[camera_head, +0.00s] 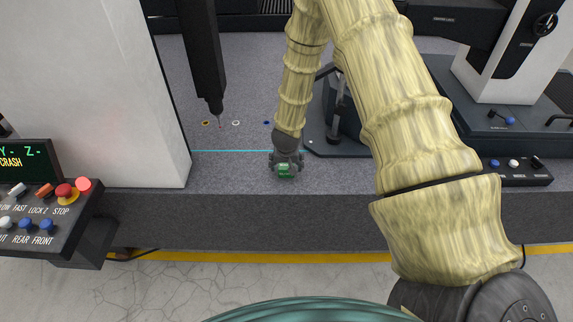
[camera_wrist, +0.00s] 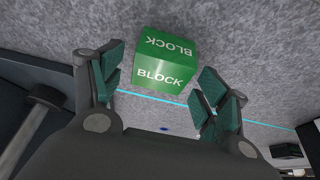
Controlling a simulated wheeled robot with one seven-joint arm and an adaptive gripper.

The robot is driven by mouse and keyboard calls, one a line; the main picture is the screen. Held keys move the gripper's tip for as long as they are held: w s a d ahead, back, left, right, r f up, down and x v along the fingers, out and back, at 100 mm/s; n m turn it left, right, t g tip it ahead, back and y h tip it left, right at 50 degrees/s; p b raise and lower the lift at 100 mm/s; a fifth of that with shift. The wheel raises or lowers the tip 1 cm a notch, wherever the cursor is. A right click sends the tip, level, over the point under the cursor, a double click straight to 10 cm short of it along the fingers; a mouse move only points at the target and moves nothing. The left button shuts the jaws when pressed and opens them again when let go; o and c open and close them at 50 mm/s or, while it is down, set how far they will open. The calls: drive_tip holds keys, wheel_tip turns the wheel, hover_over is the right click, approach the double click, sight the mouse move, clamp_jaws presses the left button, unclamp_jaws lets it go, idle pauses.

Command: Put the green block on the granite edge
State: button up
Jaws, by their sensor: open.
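The green block (camera_wrist: 165,62), marked "BLOCK" on two faces, sits on the speckled grey granite in the wrist view. In the head view the green block (camera_head: 285,170) shows partly, below my gripper (camera_head: 286,160) near the front of the bed. My gripper (camera_wrist: 158,98) is open, with its dark green finger pads to the left and right of the block's near side. Nothing is held between the pads. The granite edge (camera_head: 240,185) is the strip in front of the cyan line, and the block is on this strip.
A cyan line (camera_head: 230,151) crosses the granite behind the block. A black probe (camera_head: 215,95) hangs above it, beside a white column (camera_head: 90,90). A control panel (camera_head: 50,215) stands at the left. A dark base plate (camera_head: 340,140) with a stand lies right of my gripper.

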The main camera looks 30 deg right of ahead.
drive_tip(key=b+v, duration=0.2)
drive_tip(key=v, duration=0.9)
drive_tip(key=s+a+f+n+g, duration=0.1)
drive_tip(key=s+a+f+n, duration=0.15)
drive_tip(key=s+f, duration=0.55)
drive_tip(key=s+a+f+n+g, duration=0.1)
drive_tip(key=s+a+f, duration=0.3)
drive_tip(key=s+f, duration=0.4)
drive_tip(key=s+a+f, duration=0.2)
drive_tip(key=s+a, duration=0.1)
drive_tip(key=s, duration=0.4)
drive_tip(key=s+a+f+n+g+y, duration=0.1)
drive_tip(key=s+a, duration=0.2)
drive_tip(key=s, duration=0.4)
drive_tip(key=s+a+f+n+y, duration=0.1)
drive_tip(key=s+a+f, duration=0.1)
drive_tip(key=s, duration=0.5)
drive_tip(key=shift+s+a+f+g, duration=0.2)
drive_tip(key=shift+a+f+g, duration=0.2)
drive_tip(key=shift+a, duration=0.1)
